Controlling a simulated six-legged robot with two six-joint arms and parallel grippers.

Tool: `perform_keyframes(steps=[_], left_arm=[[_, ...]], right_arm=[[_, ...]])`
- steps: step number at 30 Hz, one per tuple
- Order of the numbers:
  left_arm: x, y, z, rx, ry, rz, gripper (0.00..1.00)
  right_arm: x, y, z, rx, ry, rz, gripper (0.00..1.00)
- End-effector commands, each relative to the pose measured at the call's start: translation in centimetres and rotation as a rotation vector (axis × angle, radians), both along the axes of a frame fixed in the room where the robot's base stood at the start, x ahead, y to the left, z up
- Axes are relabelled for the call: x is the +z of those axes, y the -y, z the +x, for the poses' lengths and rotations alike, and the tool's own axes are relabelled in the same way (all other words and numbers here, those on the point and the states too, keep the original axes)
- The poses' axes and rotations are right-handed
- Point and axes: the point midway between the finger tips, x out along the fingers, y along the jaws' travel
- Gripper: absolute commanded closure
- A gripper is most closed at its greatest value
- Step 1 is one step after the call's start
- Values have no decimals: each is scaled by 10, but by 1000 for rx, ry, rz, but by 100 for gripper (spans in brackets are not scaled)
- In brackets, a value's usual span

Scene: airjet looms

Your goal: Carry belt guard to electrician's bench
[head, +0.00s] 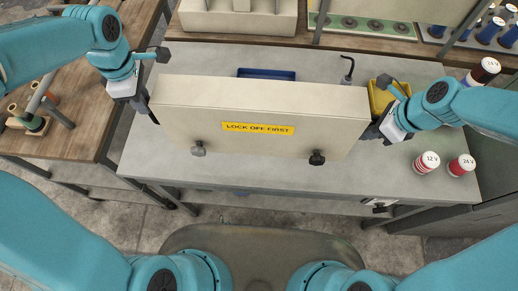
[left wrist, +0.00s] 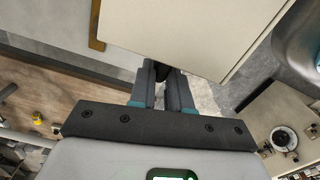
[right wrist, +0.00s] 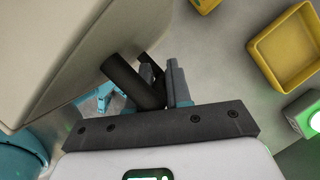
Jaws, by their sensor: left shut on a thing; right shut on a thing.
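The belt guard (head: 262,108) is a long beige box with a yellow "LOCK OFF FIRST" label and two dark knobs on its front. It appears level over the grey bench top (head: 400,177); I cannot tell whether its underside touches. My left gripper (head: 147,104) is shut at the guard's left end; its fingers (left wrist: 163,84) meet by the guard's edge (left wrist: 205,30), and what they grip is mostly hidden. My right gripper (head: 377,131) is at the right end. In the right wrist view its fingers (right wrist: 160,82) are shut on a dark bar handle (right wrist: 130,80) of the guard (right wrist: 60,50).
A blue tray (head: 266,74) and a yellow bin (head: 384,94) stand behind the guard. Red and white spools (head: 427,162) stand at the bench's right. A wooden table (head: 75,112) adjoins at left.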

Motion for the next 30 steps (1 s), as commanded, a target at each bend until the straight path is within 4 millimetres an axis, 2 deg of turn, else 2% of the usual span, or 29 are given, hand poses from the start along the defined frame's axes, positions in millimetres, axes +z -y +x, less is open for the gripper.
perform_keyframes(steps=[11,27,28,30], left_arm=[[-10,1,0,3,0,-2,100],[-49,1,2,2,0,-2,100],[-49,1,2,2,-1,-2,79],[-46,1,2,2,-1,-2,57]], right_arm=[[-10,-1,0,0,1,1,100],[-49,0,2,0,0,1,100],[-49,-1,1,2,-1,1,78],[-46,0,1,1,-2,1,56]])
